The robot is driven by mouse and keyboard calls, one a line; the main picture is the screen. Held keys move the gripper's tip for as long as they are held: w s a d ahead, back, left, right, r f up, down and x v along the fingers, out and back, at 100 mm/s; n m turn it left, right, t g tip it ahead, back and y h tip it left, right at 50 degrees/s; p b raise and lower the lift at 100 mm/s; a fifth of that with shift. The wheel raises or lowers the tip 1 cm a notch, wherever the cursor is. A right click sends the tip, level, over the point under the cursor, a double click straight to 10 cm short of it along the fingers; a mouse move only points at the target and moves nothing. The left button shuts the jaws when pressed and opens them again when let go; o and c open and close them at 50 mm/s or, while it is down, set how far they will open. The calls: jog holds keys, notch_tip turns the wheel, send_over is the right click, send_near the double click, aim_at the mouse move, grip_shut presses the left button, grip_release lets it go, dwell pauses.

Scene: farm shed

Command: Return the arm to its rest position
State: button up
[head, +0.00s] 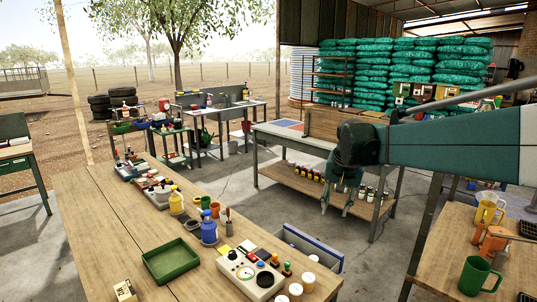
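My arm reaches in from the right edge in the head view, with its green and pale links roughly level. My gripper (336,207) hangs from its end, pointing down, over the open floor between the long wooden table and the grey bench behind. Its two fingers look apart, with nothing seen between them. It touches no object that I can see.
The long wooden table (100,215) holds a green tray (171,260), a blue jug (209,232) and a control box (250,273). A blue bin (310,247) stands beside it. The grey bench (290,138) is behind; a right table (440,265) bears a green mug (478,276).

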jog(key=s+n+t, duration=0.2)
jog(key=s, duration=1.8)
jog(key=s+f+n, duration=0.1)
jog(key=s+f, duration=0.1)
jog(key=s, duration=0.3)
jog(key=s+f+t, duration=0.1)
jog(key=s+f, duration=0.2)
jog(key=s, duration=0.3)
jog(key=s+a+f+n, duration=0.1)
jog(key=s+f, duration=0.1)
jog(key=s, duration=0.4)
jog(key=shift+s+f+n+t, duration=0.15)
jog(key=shift+f+n+t, duration=0.15)
jog(key=shift+f+t, duration=0.1)
